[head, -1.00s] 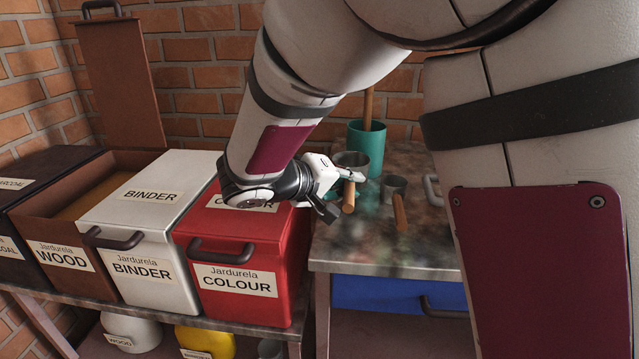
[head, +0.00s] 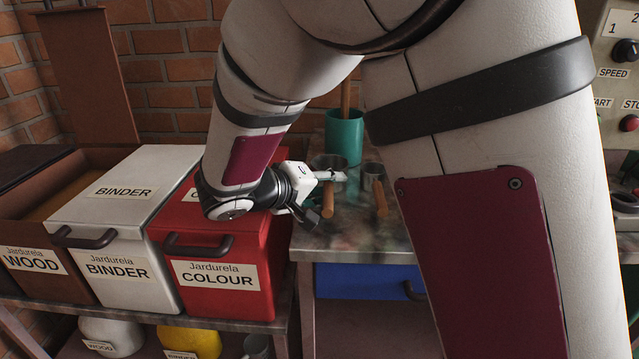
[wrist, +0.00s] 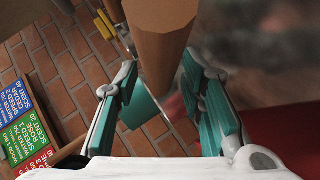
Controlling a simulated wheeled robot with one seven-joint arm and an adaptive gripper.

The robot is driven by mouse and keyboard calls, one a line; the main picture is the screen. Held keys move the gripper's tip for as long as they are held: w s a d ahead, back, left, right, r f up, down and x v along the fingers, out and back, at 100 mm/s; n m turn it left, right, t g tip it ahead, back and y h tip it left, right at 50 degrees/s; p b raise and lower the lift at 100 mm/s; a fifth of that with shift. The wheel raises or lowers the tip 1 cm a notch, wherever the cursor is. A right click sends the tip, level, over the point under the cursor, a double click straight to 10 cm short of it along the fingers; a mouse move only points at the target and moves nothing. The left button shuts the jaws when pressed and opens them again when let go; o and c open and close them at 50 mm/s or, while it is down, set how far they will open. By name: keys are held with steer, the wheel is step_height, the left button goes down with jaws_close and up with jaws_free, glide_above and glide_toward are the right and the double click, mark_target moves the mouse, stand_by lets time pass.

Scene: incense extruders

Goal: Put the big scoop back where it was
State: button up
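The big scoop has a grey metal cup (head: 330,161) and a wooden handle (head: 328,199). In the head view it is at the left part of the counter, left of a smaller metal scoop (head: 379,190) with a similar handle. My gripper (head: 321,192) is at the big scoop's handle, one finger above it and the other at its lower left. In the wrist view the handle (wrist: 162,45) fills the gap between the fingertips, so my gripper appears shut on it. The cup is partly hidden behind a finger. Whether the scoop touches the counter, I cannot tell.
The counter (head: 350,240) has bare room in front of the scoops. A teal pot (head: 344,138) holding a wooden stick stands behind them. The red COLOUR box (head: 220,245) is close to my gripper's left. A control panel (head: 622,75) is at the far right.

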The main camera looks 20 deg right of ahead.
steer(key=shift+a+r+p, duration=0.1)
steer(key=shift+r+p, duration=0.15)
steer(key=shift+p, duration=0.05)
steer(key=p+v, duration=0.2)
steer(key=v, duration=1)
steer(key=s+d+r+m+g+y, duration=0.25)
steer(key=s+d+g, duration=0.35)
steer(key=s+d, duration=0.9)
steer(key=s+a+f+n+y, duration=0.1)
steer(key=s+y, duration=0.7)
steer(key=s, duration=0.9)
steer(key=shift+s+a+f+y, duration=0.3)
steer(key=shift+a+f, duration=0.45)
steer(key=shift+a, duration=0.35)
